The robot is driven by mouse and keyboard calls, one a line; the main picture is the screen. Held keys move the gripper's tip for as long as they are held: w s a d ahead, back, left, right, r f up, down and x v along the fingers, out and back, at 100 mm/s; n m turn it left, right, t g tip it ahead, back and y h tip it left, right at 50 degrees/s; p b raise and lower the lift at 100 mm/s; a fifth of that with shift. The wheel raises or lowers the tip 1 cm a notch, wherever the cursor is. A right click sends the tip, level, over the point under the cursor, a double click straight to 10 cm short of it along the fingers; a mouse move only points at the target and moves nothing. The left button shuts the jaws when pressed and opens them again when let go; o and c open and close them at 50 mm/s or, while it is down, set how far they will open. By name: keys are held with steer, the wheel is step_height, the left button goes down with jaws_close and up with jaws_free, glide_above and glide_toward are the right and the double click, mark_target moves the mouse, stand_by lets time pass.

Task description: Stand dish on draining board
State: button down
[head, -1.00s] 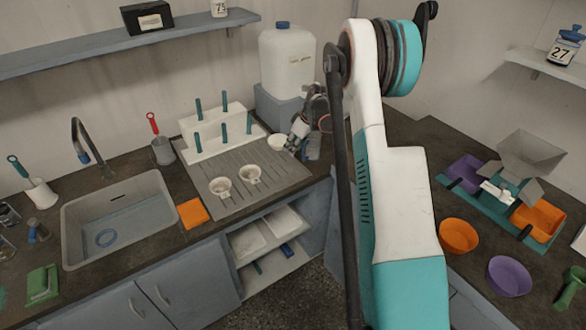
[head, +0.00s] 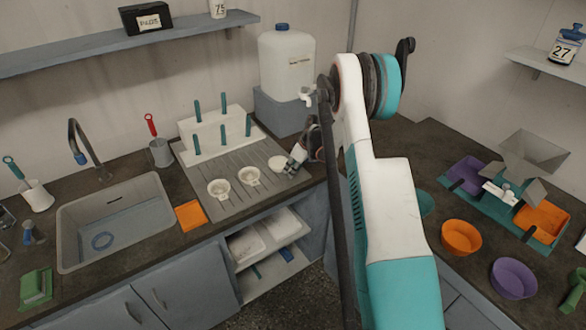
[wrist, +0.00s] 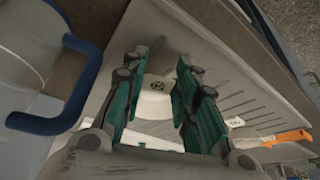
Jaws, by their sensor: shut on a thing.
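My gripper (head: 288,165) is at the right end of the grey draining board (head: 222,195). It is shut on a small white dish (head: 277,163), at the board's right edge. In the wrist view the dish (wrist: 157,86) shows between the two green fingers (wrist: 155,100), with a dark mark on it. I cannot tell whether the dish touches the board. Two more round white dishes, a left one (head: 219,188) and a right one (head: 249,176), stand on the board. A white rack (head: 215,134) with teal pegs stands at the board's back.
A white jug (head: 287,65) on a grey block stands behind my gripper. An orange cloth (head: 190,215) lies between the board and the sink (head: 118,215). A grey cup (head: 160,152) is left of the rack. The board's front middle is clear.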

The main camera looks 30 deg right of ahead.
steer(key=shift+f, duration=0.1)
steer(key=c, duration=1.7)
jaws_free()
steer(key=shift+f, duration=0.1)
steer(key=o, duration=0.4)
steer(key=p+v, duration=0.2)
steer(key=v, duration=1)
steer(key=shift+d+r, duration=0.1)
steer(key=shift+r, duration=0.1)
